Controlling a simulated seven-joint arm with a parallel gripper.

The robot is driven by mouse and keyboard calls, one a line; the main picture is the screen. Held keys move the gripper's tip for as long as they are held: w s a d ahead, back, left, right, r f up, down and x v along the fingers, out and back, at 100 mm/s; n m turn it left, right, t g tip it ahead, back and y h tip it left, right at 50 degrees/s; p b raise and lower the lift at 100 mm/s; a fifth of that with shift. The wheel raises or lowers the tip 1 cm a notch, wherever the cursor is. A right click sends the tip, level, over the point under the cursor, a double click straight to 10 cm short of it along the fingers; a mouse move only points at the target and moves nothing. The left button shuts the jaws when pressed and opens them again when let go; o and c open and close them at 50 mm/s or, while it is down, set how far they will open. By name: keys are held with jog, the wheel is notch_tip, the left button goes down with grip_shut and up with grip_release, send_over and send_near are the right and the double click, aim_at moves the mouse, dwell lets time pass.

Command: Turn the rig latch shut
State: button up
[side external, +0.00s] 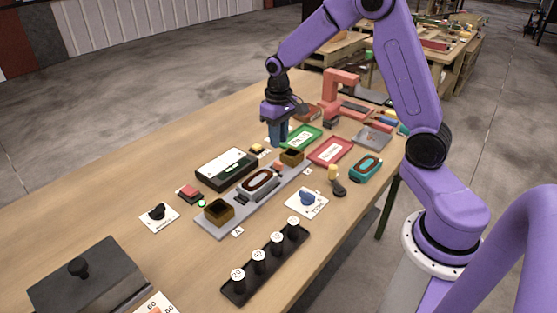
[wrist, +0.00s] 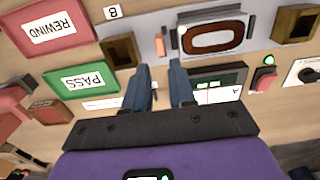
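Two knobs on white plates show in the side view; I cannot read their labels well enough to tell which is the rig latch. One is a blue knob (side external: 307,198) at the front of the conveyor rig. The other is a black knob (side external: 157,211) left of it, also at the right edge of the wrist view (wrist: 309,75). My gripper (side external: 278,141) points down near the rig's far end, away from both knobs. In the wrist view its blue fingers (wrist: 161,78) are apart with nothing between them. The blue knob is outside the wrist view.
A grey rig (side external: 227,223) carries a detector (side external: 258,185) between two brown boxes. A black display (side external: 226,169), green PASS tray (side external: 300,137) and red REWIND tray (side external: 331,152) surround it. A rack of weights (side external: 266,263) stands in front.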

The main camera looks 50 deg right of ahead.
aim_at(279, 162)
notch_tip(279, 162, down, 8)
jog(key=shift+f, duration=0.2)
dwell(0.3)
grip_shut()
